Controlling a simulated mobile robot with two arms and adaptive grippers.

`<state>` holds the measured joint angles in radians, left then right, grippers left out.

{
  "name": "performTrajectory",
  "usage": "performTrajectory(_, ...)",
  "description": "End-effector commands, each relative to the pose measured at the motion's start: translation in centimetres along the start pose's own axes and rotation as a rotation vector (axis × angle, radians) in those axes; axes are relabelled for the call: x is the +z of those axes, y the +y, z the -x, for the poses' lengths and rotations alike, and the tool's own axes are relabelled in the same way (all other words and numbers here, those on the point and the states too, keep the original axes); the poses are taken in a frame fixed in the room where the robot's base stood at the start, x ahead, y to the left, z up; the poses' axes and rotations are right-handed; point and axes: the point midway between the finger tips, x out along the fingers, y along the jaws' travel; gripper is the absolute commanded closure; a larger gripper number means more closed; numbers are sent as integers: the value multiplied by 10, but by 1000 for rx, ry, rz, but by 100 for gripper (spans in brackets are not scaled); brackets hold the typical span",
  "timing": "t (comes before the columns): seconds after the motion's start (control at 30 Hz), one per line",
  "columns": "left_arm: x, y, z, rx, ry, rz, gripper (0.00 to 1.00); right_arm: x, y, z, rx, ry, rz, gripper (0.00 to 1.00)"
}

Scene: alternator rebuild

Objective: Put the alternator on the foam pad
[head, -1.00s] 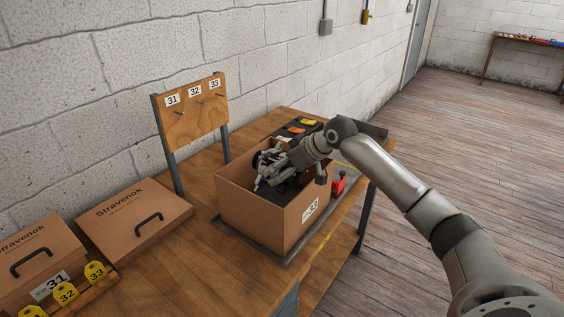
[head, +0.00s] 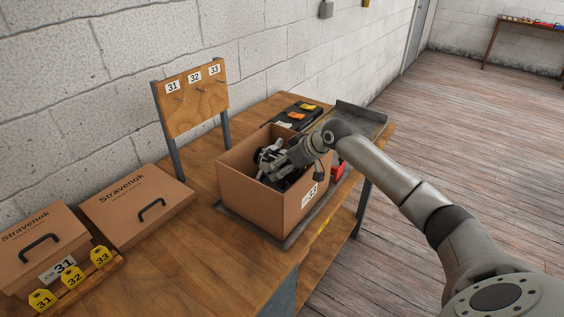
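An open cardboard box (head: 258,205) stands on the workbench. My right gripper (head: 270,168) reaches down into it from the right. A dark and silver rounded part (head: 262,153), which looks like the alternator, shows at the gripper's fingers inside the box. The fingers overlap it, and I cannot tell whether they are shut on it. Dark material (head: 290,182) lies in the box below the gripper; it may be the foam pad, but it is mostly hidden by the gripper and the box walls. My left gripper is not in view.
Closed boxes (head: 138,208) and yellow number tags (head: 72,275) are at the left. A hook board (head: 192,98) stands behind. A dark tray (head: 296,113) with orange and yellow items and a grey tray (head: 362,115) lie beyond the box. A red object (head: 338,172) is beside it.

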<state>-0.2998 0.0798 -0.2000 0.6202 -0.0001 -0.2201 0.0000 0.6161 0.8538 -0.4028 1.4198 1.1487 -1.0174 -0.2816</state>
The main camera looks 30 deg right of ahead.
Motion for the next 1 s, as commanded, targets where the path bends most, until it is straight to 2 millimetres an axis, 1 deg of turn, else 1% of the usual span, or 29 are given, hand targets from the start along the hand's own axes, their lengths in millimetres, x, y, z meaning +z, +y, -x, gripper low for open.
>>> performTrajectory(0.03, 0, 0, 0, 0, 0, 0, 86, -11, 2, 5, 6, 28, 2, 90)
performTrajectory(0.63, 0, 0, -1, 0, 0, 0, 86, -5, 2, -2, 6, 29, 3, 90)
performTrajectory(0.67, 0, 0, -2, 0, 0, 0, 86, 8, 0, -8, 0, 0, 0, 15)
performTrajectory(0.77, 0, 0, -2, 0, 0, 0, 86, 8, 0, -8, 0, 0, 0, 2)
performTrajectory(0.8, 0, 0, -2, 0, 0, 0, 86, 8, 0, -8, 0, 0, 0, 0)
performTrajectory(1.0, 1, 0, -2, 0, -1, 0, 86, 8, 0, -8, 0, 0, 0, 0)
